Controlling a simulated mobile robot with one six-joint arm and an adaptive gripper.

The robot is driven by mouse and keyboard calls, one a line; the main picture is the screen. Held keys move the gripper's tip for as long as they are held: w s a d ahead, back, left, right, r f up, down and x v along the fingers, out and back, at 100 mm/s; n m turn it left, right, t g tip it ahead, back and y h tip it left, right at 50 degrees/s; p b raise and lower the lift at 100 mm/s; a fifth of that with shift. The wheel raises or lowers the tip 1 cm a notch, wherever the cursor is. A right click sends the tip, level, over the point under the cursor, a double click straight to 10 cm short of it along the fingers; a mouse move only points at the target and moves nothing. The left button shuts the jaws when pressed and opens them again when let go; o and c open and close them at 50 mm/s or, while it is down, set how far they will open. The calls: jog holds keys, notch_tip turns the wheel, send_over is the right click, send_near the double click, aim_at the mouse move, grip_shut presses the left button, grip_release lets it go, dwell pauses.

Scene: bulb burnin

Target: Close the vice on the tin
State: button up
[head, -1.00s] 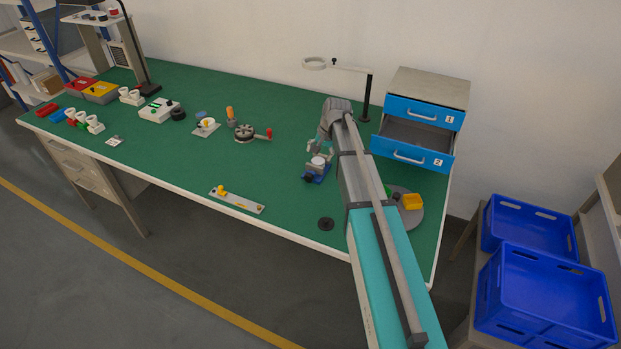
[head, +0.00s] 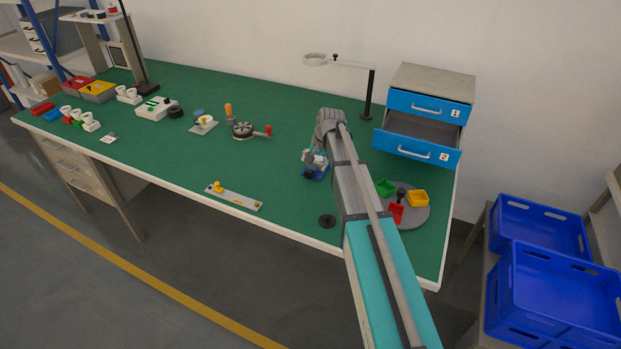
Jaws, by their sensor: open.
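The small blue vice (head: 317,174) stands on the green bench top, just left of my arm. A pale, whitish piece sits at its top, partly behind my gripper; I cannot tell from here whether it is the tin or how the vice jaws stand against it. My gripper (head: 312,158) is at the vice, pointing down at its upper left side. Its fingers are open. Whether they touch the vice or its handle is too small to tell.
A grey drawer cabinet (head: 430,85) with an open lower drawer stands behind. A round tray (head: 417,215) with coloured bins is right of my arm. A black disc (head: 327,221) lies in front. A magnifier lamp (head: 368,95) stands behind.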

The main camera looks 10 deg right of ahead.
aim_at(311, 171)
jog(key=shift+b+x, duration=2.45)
jog(key=shift+x, duration=0.4)
jog(key=c, duration=1.2)
jog(key=shift+o, duration=0.2)
jog(key=shift+s, duration=0.1)
